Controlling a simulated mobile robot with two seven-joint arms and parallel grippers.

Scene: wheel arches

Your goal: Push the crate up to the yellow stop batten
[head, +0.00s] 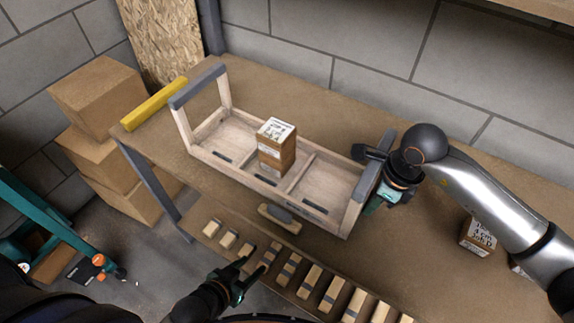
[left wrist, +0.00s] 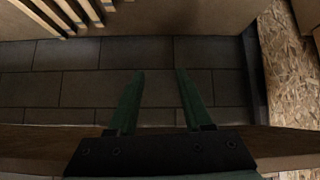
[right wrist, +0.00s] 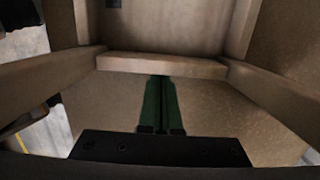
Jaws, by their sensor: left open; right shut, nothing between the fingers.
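The crate (head: 322,183) is an open pale wooden tray with a raised grey-topped handle at each end. It stands on the brown workbench and carries an upright labelled carton (head: 276,152). The yellow stop batten (head: 154,104) lies across the bench's left end, a gap away from the crate's left end. My right gripper (head: 378,198) is shut and empty at the crate's right end. In the right wrist view its fingers (right wrist: 158,82) point at the crate's lower end bar (right wrist: 160,65); contact cannot be told. My left gripper (head: 256,265) is open and empty in front of the bench.
Several wooden blocks (head: 310,281) stand in a row along the bench's front side. A small labelled carton (head: 478,236) is on the bench at right, by my right arm. Cardboard boxes (head: 95,95) are stacked left of the bench. The bench top between crate and batten looks clear.

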